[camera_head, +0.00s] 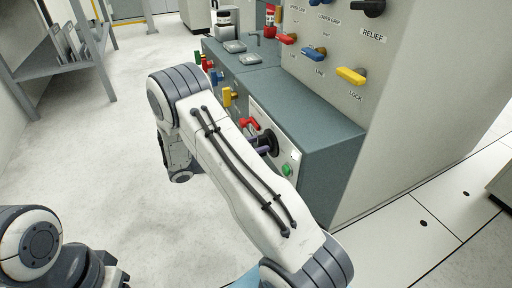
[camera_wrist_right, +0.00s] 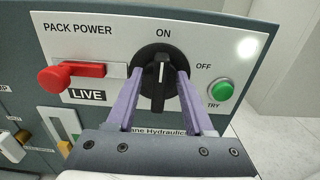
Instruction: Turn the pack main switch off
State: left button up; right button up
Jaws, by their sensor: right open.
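The pack main switch (camera_wrist_right: 152,58) is a round black knob with a raised grip bar, in the right wrist view, on a white panel labelled PACK POWER. Its white mark points up toward ON; OFF is printed to its right. My right gripper (camera_wrist_right: 160,74) is open, with one purple finger on each side of the bar. I cannot tell whether the fingers touch it. In the head view the switch (camera_head: 271,141) is partly hidden by my right arm, and a purple finger of the right gripper (camera_head: 262,147) shows beside it. My left gripper is not seen.
A red lever (camera_wrist_right: 75,75) beside a LIVE label is left of the switch, and a green TRY button (camera_wrist_right: 222,90) is right of it. Coloured valve handles, including yellow LOCK (camera_head: 351,76), line the panel above the grey bench (camera_head: 310,110).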

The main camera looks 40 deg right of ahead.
grip_shut()
jog(key=shift+s+r+m+p, duration=0.1)
jog(key=shift+s+m+p, duration=0.05)
jog(key=shift+m+p, duration=1.15)
jog(key=m, duration=0.5)
jog(key=f+m+p, duration=0.1)
jog(key=m, duration=0.9)
jog(key=shift+s+a+f+p, duration=0.2)
jog(key=shift+s+f+p, duration=0.05)
jog(key=shift+s+p, duration=0.15)
jog(key=shift+m, duration=0.3)
